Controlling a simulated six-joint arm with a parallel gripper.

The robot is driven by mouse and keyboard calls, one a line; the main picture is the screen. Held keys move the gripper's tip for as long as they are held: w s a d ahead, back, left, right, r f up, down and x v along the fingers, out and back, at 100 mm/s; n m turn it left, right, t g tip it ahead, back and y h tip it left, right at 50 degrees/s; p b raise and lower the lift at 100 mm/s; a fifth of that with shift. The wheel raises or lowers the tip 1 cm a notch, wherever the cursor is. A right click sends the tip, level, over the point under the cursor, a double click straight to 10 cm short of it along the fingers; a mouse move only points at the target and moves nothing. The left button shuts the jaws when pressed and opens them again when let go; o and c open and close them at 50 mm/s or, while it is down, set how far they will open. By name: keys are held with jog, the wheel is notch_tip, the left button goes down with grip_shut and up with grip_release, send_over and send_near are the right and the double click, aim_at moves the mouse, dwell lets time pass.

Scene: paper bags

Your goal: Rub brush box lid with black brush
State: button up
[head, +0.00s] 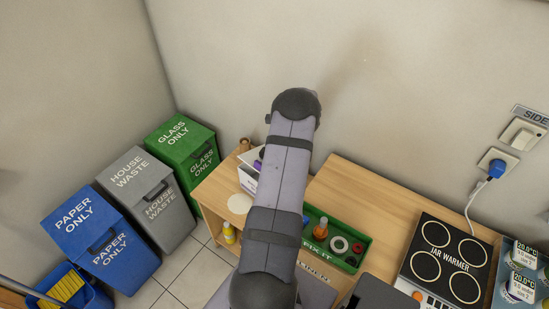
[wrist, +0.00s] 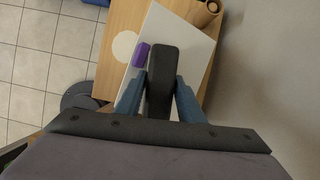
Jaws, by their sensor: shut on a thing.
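My gripper (wrist: 160,82) is shut on the black brush (wrist: 162,60), a long dark block between its two blue-grey fingers in the wrist view. The brush lies over the white lid of the brush box (wrist: 150,28); I cannot tell whether it touches the lid. A purple thing (wrist: 141,54) is just left of the brush. In the head view the white box (head: 247,182) stands on the wooden cabinet, partly hidden by my arm. My gripper and the brush are hidden behind the arm there.
A pale round disc (head: 240,203) lies on the cabinet top (head: 213,190) left of the box. A brown roll (head: 244,146) is behind it. A green tray (head: 350,252) with tapes and a bottle stands right of my arm. The wall is close behind.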

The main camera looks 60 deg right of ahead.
jog(key=shift+r+p, duration=1.25)
jog(key=shift+r, duration=0.25)
